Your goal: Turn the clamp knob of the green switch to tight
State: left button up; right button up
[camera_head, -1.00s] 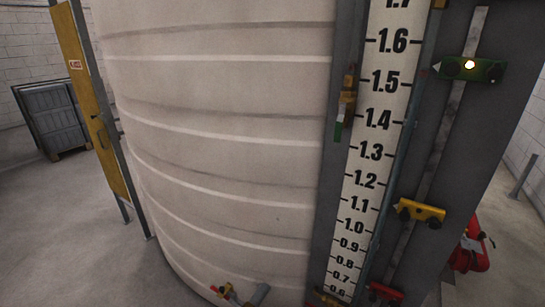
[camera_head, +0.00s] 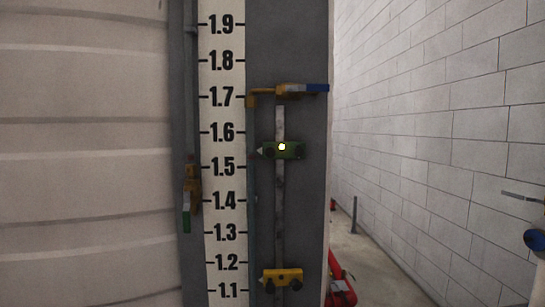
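Whether the knob is tight or loose cannot be told. Neither of my grippers is in view.
A yellow switch (camera_head: 283,278) sits lower on the same rail (camera_head: 280,215). A yellow bracket with a blue end (camera_head: 290,89) crosses above. The white scale (camera_head: 222,180) and ribbed tank (camera_head: 85,160) stand left. A brick wall (camera_head: 430,110) and a red object (camera_head: 340,285) are right.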

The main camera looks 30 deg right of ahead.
aim_at(299, 152)
jog(key=z, duration=1.25)
